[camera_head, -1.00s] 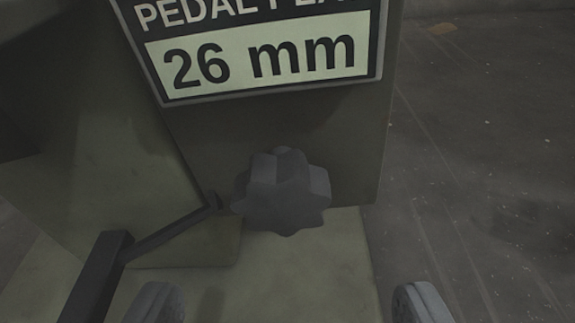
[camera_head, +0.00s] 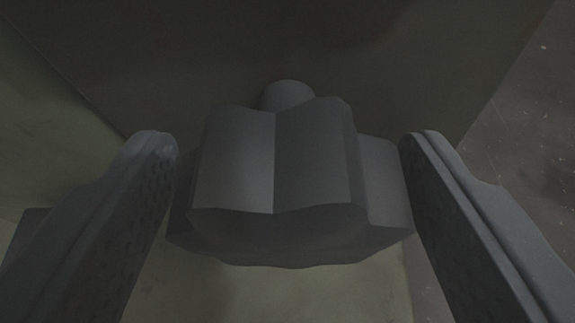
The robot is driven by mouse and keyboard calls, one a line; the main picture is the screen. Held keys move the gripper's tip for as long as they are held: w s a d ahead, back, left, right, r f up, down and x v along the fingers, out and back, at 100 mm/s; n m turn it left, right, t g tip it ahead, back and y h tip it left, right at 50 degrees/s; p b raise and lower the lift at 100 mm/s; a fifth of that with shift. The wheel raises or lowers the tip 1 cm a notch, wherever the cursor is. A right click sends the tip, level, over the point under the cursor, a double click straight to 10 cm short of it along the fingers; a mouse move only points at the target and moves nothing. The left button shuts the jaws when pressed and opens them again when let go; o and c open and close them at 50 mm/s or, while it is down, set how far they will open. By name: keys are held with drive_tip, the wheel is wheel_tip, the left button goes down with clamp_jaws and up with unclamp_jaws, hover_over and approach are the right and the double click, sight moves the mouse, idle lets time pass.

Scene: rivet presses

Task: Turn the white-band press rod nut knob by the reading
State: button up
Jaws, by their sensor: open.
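The dark grey lobed nut knob (camera_head: 275,170) fills the middle of the view. It sits on a short round rod (camera_head: 287,95) that comes out of the press's dark face (camera_head: 300,45). My gripper (camera_head: 283,160) is open, with one finger on each side of the knob. The fingertips overlap the knob's left and right edges in the picture; I cannot tell whether they touch it. No white band and no reading show in this view.
A pale greenish base surface (camera_head: 270,295) lies below the knob. A paler panel (camera_head: 50,130) stands at the left. Dark floor (camera_head: 530,130) shows at the right, past the press's edge.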

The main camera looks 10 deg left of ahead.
drive_tip(key=c, duration=1)
drive_tip(key=shift+d+m+p, duration=0.15)
drive_tip(key=shift+m+p, duration=0.15)
drive_tip(key=shift+m+y, duration=0.7)
drive_tip(key=shift+m+y+b, duration=0.35)
drive_tip(key=shift+m+y, duration=0.05)
drive_tip(key=shift+m, duration=0.1)
drive_tip(key=o, duration=1)
